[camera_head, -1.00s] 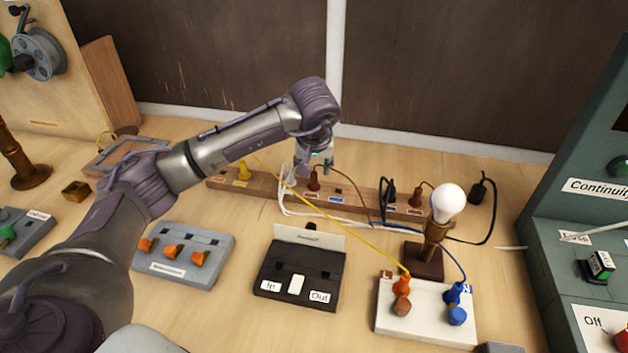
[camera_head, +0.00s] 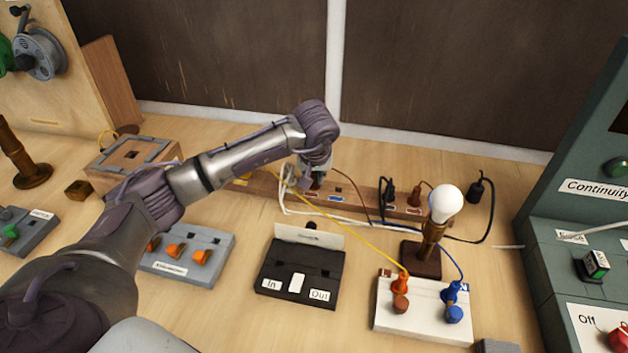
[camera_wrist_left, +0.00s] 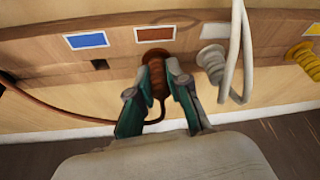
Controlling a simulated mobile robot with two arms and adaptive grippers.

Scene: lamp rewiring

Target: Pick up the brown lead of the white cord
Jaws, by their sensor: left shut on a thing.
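The brown plug (camera_wrist_left: 156,84) of a brown lead is seated at the brown-labelled place on the wooden strip (camera_head: 265,185). My left gripper (camera_wrist_left: 160,76) is shut on this plug, one teal finger on each side. In the head view the left gripper (camera_head: 316,183) hides the plug. A thin brown wire (camera_head: 357,190) runs right from near there towards the white cord (camera_head: 345,219), which lies along the front of the strip. Their join is not clear. My right gripper is not in view.
A white plug (camera_wrist_left: 212,58) with a looped white cord stands close beside the gripper, and a yellow plug (camera_wrist_left: 301,54) is beyond it. A yellow wire (camera_head: 345,231) crosses to the white block (camera_head: 425,322).

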